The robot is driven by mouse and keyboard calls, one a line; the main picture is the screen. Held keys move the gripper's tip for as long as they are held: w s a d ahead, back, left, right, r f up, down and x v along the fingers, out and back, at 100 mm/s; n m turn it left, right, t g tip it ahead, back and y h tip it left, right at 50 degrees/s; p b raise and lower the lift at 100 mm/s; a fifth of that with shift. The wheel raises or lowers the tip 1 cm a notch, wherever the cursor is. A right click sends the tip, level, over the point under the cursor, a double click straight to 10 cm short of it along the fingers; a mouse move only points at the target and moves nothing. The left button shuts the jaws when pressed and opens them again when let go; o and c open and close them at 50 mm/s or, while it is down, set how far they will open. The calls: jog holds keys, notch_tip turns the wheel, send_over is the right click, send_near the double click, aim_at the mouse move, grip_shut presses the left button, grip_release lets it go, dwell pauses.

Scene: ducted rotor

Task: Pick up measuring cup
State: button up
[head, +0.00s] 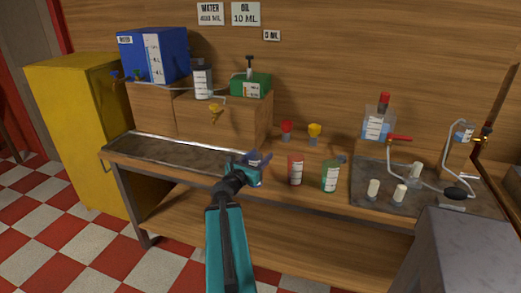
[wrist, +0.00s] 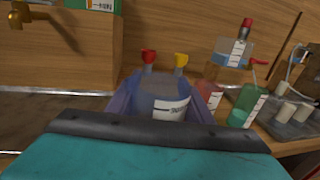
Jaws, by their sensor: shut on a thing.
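A translucent blue-purple measuring cup with a white label stands out in the wrist view (wrist: 140,94), just past the dark edge of my gripper (wrist: 158,128). In the head view my teal gripper (head: 250,167) is over the workbench, shut on the cup (head: 257,183), which it mostly hides. I cannot tell whether the cup's base touches the bench. A red cup (head: 296,171) and a green cup (head: 330,175) stand to the right of my gripper; they also show in the wrist view.
A metal tray (head: 180,154) lies left on the bench (head: 220,178). Red (head: 287,128) and yellow (head: 314,130) pieces are behind. A dark tray (head: 375,178) with pale cylinders lies right. A blue tank (head: 135,58) and green box (head: 246,84) stand on wooden blocks.

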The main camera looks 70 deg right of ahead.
aim_at(253, 164)
jog(key=shift+a+r+p, duration=0.2)
jog(key=shift+a+p, duration=0.35)
jog(key=shift+p, duration=1.75)
jog(key=shift+a+r+p, duration=0.15)
jog(key=shift+a+p, duration=0.35)
jog(key=shift+p, duration=1.75)
jog(key=a+p, duration=0.1)
jog(key=p, duration=0.3)
jog(key=shift+s+a+p, duration=0.15)
jog(key=shift+a+p, duration=0.65)
jog(key=shift+p, duration=0.45)
jog(key=shift+a, duration=0.15)
jog(key=shift+f, duration=0.1)
